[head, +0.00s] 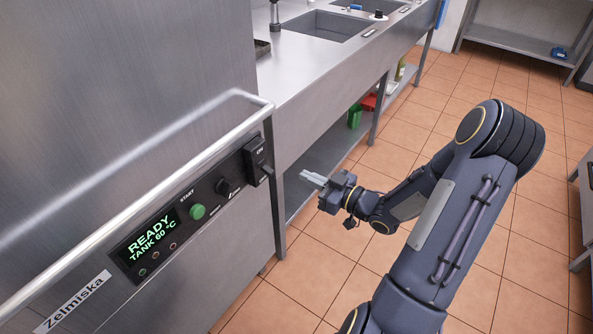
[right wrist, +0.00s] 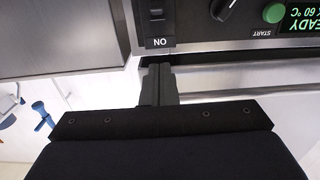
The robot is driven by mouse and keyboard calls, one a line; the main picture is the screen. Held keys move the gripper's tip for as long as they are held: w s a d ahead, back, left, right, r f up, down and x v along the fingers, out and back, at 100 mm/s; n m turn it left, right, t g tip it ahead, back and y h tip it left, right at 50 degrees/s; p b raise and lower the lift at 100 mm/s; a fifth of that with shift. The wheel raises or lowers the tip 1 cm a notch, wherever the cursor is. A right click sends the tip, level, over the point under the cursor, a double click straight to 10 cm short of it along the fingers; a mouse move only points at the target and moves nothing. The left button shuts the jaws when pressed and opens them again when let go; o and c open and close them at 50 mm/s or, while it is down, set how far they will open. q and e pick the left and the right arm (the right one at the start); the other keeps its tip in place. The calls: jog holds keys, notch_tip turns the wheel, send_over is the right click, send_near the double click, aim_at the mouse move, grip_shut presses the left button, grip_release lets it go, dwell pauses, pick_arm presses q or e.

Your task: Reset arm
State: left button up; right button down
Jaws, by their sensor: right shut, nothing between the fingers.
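My right gripper (head: 314,180) is shut and empty in the head view. It is held out in front of the steel dishwasher (head: 130,90), just right of its control panel and below the ON switch (head: 255,157). In the right wrist view the shut fingers (right wrist: 158,85) point toward the ON switch (right wrist: 159,42), which appears upside down. I cannot tell whether the fingertips touch the machine. My right arm (head: 455,215) comes in from the lower right with a bent elbow. My left gripper is not in view.
The dishwasher display (head: 153,232) reads READY, TANK 60 °C, near a green START button (head: 197,211). A long handle bar (head: 130,215) crosses its front. A steel sink counter (head: 315,70) stands behind, with green (head: 355,116) and red items on its lower shelf. Tiled floor is open at right.

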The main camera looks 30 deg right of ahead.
jog(key=shift+s+d, duration=0.2)
jog(key=shift+s, duration=0.4)
jog(key=shift+w, duration=0.1)
jog(key=s+r+m+g+h+p, duration=0.35)
jog(key=r+g+h+p, duration=0.25)
jog(key=r+h, duration=0.5)
jog(key=s+a+r+m+g+y+p, duration=0.1)
jog(key=s+a+r+g+y+p, duration=0.1)
jog(key=s+a, duration=0.5)
jog(key=s+a+r+m+g+y+p, duration=0.1)
jog(key=s+a+r+g+y, duration=0.1)
jog(key=s+a+r+y, duration=0.2)
jog(key=s+a+y, duration=0.1)
jog(key=s+a, duration=0.2)
jog(key=s, duration=0.3)
jog(key=shift+a+m+g+y+p, duration=0.15)
jog(key=shift+m+g+y+p, duration=0.15)
jog(key=shift+m+y+p, duration=0.1)
